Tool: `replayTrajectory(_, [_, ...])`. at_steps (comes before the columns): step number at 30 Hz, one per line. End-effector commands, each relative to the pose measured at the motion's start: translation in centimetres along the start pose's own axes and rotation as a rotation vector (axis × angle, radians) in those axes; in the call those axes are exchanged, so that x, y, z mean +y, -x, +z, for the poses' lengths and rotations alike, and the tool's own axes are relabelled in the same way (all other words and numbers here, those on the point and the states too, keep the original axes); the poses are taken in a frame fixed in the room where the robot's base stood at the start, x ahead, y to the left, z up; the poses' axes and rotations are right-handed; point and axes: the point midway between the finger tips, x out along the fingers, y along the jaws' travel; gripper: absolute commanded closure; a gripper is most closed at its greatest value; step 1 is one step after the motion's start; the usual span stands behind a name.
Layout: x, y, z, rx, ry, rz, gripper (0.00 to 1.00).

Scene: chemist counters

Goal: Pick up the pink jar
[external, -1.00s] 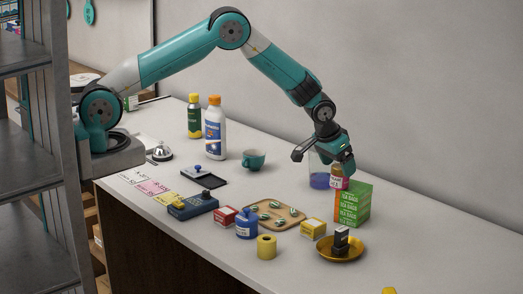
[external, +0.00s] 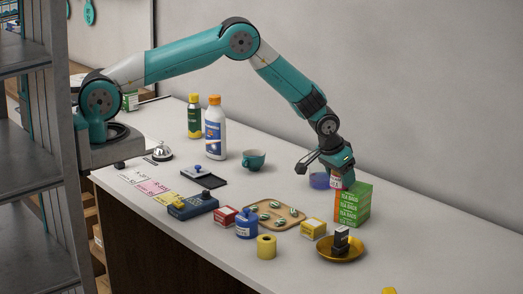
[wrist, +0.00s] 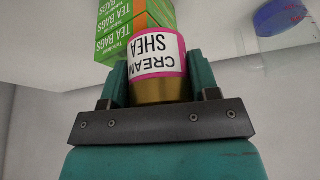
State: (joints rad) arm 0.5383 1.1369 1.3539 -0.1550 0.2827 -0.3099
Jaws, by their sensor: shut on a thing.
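The pink jar (wrist: 158,52) has a pink band, a white label reading SHEA CREAM and a gold lid. In the wrist view it sits between the teal fingers of my gripper (wrist: 160,80), which are shut on it. In the external view my gripper (external: 335,174) reaches down from above over the jar (external: 336,183), and only a small part of the jar shows. The jar is beside the green tea bags box (external: 354,204). I cannot tell whether it still rests on the counter.
A clear beaker with blue liquid (external: 319,181) stands close to the left of my gripper. A teal mug (external: 253,160) is farther left.

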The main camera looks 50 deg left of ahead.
Motion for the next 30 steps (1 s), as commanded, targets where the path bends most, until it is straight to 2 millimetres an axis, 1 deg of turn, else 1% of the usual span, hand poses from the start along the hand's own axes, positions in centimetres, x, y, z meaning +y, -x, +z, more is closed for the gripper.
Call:
replayTrajectory(6, [0.0,0.5,-0.2,0.001,0.000,0.000,0.73])
replayTrajectory(8, [0.0,0.9,-0.5,0.002,0.000,0.001,0.73])
replayTrajectory(11, [0.0,2.2,-1.0,0.005,0.001,0.001,0.73])
replayTrajectory(14, [0.0,4.4,-2.0,0.007,0.002,0.002,0.73])
replayTrajectory(18, [0.0,8.5,-3.6,0.009,0.001,0.004,0.73])
replayTrajectory(24, [-0.1,13.8,-5.8,0.006,0.001,0.002,0.73])
replayTrajectory(27, [-0.1,15.8,-6.6,0.005,0.001,0.002,0.73])
replayTrajectory(30, [-0.1,17.1,-7.2,0.003,0.000,0.001,0.73])
